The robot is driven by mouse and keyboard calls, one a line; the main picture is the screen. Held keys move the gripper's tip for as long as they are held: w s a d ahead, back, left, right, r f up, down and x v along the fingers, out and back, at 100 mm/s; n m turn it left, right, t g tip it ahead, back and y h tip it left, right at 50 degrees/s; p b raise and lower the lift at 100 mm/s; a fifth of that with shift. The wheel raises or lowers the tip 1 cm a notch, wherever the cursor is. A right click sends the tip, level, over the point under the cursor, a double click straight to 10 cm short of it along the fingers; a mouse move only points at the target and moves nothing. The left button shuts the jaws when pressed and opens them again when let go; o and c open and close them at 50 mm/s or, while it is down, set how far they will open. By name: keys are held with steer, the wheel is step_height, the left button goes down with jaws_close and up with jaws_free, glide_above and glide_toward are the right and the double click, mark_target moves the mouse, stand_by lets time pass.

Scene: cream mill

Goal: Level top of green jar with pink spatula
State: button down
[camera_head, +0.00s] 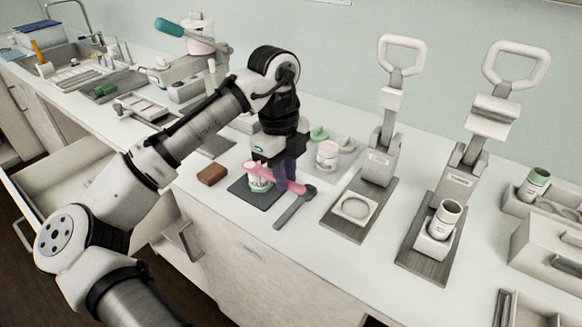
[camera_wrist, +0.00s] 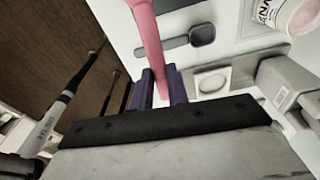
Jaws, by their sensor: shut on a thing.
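The jar (camera_head: 260,183), white with some green on its label, stands upright on a dark mat in the head view. The pink spatula (camera_head: 292,185) slants across the jar's top, its left end at the rim. I cannot tell whether it touches the rim. It also shows in the wrist view (camera_wrist: 148,35), running up out of the frame. My gripper (camera_head: 285,172) is shut on the spatula, just right of the jar, with its purple fingers (camera_wrist: 160,88) on either side of it.
Behind, a tray holds a pink-marked jar (camera_head: 327,155) and a green lid (camera_head: 319,133). Two lever presses (camera_head: 380,165) (camera_head: 462,180) stand to the right. An open drawer (camera_head: 65,180) is at left.

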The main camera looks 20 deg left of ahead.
steer(key=shift+s+a+r+p, duration=0.1)
steer(key=shift+s+r+p, duration=0.15)
steer(key=shift+r+p, duration=1)
steer(key=shift+s+a+r+p, duration=0.1)
steer(key=shift+s+r+p, duration=0.1)
steer(key=shift+r+p, duration=1)
